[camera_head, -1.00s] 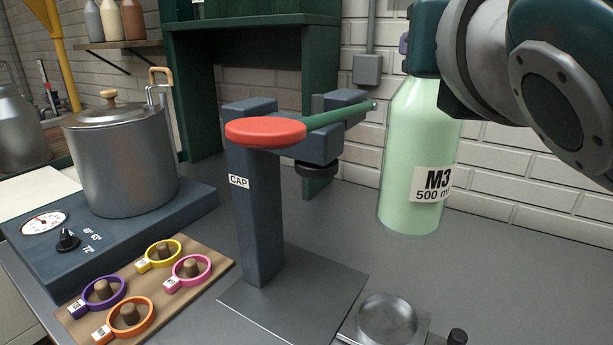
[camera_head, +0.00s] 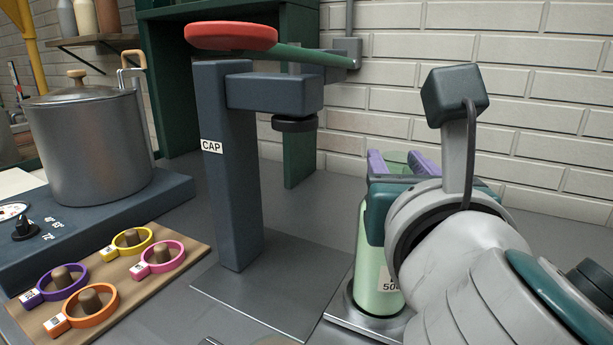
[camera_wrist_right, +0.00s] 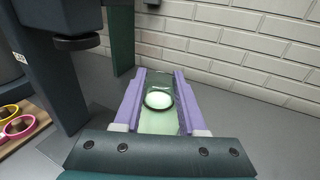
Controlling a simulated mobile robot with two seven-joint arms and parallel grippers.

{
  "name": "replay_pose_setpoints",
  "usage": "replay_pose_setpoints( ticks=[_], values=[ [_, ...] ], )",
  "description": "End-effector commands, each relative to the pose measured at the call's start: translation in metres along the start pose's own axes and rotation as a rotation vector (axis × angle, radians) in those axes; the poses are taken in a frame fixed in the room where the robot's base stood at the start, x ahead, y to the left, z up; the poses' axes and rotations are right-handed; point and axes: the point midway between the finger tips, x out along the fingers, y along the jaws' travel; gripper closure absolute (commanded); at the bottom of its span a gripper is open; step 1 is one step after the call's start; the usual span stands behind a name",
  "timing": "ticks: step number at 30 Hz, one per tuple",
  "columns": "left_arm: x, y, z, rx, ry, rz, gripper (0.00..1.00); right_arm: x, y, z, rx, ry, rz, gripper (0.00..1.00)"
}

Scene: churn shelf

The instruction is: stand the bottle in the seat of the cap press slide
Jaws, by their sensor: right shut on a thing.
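The pale green bottle (camera_head: 373,275) stands upright with its base at the round seat of the cap press slide (camera_head: 340,323). The base appears to be inside the seat's rim, but my arm hides its right side. My right gripper (camera_head: 400,163) is shut on the upper part of the bottle. In the right wrist view, the purple fingers (camera_wrist_right: 160,103) lie on both sides of the bottle's round top (camera_wrist_right: 159,100). The cap press (camera_head: 235,170) stands to the left, its dark head (camera_head: 295,123) left of the bottle and higher. My left gripper is not in view.
The press lever has a red knob (camera_head: 230,37) above the post. A board (camera_head: 120,275) with coloured rings on pegs lies at the front left. A metal pot (camera_head: 88,150) stands on a heater behind it. A brick wall (camera_head: 550,100) closes the back.

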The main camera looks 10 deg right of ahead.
Motion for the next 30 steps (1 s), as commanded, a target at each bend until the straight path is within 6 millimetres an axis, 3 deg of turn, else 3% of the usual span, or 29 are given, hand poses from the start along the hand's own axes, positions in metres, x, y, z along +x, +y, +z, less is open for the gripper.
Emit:
replay_pose_setpoints(
  ticks=[12, 13, 15, 20, 30],
  values=[
    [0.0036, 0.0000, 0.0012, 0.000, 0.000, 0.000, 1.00, 0.0006, 0.0007, -0.0043, 0.001, -0.008, 0.002, 1.00],
    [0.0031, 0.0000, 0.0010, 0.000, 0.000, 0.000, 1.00, 0.0003, 0.0004, -0.0062, 0.001, -0.001, 0.001, 0.56],
    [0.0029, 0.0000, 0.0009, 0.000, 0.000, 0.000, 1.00, 0.0003, 0.0003, -0.0061, 0.000, -0.001, 0.001, 0.49],
    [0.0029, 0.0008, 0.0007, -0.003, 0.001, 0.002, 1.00, 0.0003, 0.0003, -0.0061, 0.000, -0.001, 0.001, 0.31],
    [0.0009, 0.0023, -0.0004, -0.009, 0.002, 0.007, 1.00, -0.0027, 0.0003, -0.0032, -0.001, 0.000, 0.001, 0.30]
  ],
)
